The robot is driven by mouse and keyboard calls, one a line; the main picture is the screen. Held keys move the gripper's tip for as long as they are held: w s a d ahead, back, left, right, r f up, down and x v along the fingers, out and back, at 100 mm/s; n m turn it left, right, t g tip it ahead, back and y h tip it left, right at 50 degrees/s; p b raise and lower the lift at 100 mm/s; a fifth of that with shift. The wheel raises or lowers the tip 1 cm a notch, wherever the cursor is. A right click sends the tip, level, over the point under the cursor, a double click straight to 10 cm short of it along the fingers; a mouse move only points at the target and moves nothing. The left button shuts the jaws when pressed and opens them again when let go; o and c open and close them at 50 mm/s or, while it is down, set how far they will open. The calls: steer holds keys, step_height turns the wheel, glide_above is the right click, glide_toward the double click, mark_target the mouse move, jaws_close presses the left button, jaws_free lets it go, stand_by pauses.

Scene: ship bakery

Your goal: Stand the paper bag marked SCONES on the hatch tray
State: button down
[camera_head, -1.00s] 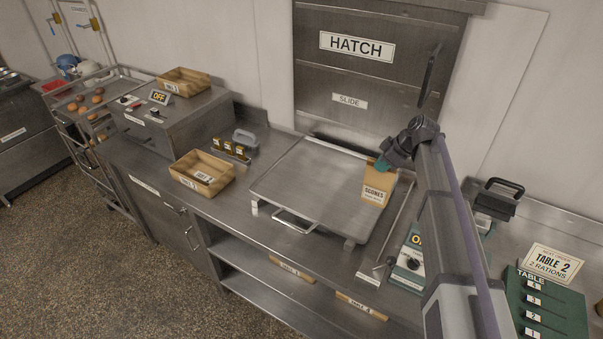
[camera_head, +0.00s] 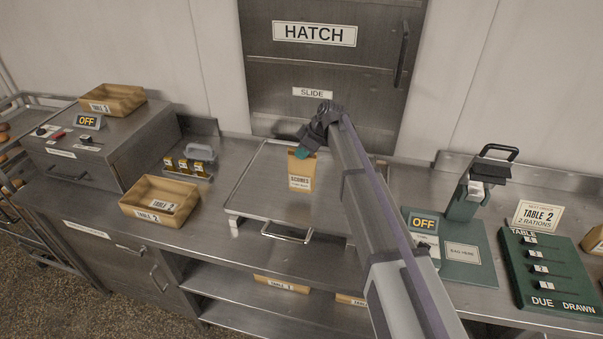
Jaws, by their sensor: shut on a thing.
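The brown paper bag marked SCONES (camera_head: 301,171) is upright over the middle of the hatch tray. The hatch tray (camera_head: 262,190) is a flat metal tray on short feet with a front handle, on the counter below the hatch. My gripper (camera_head: 304,151) is shut on the top of the bag. The bag's bottom is at or just above the tray surface; I cannot tell if it touches. My arm hides the tray's right part.
The closed hatch (camera_head: 330,70) stands behind the tray. A wooden TABLE 2 box (camera_head: 140,207) is to the left. A green bag sealer (camera_head: 470,225) and a green TABLE board (camera_head: 545,265) are to the right. Shelves lie below the counter.

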mark_target(302, 170)
step_height(302, 170, down, 4)
steer(key=b, duration=0.3)
steer(key=shift+s+d+r+b, duration=0.1)
steer(key=shift+r+b, duration=0.1)
steer(key=shift+b, duration=0.2)
steer(key=shift+f, duration=0.1)
steer(key=shift+r, duration=0.3)
steer(key=c, duration=1.7)
jaws_free()
steer(key=shift+f, duration=0.25)
steer(key=shift+c, duration=0.2)
steer(key=o, duration=0.4)
steer(key=shift+o, duration=0.2)
steer(key=shift+r, duration=0.15)
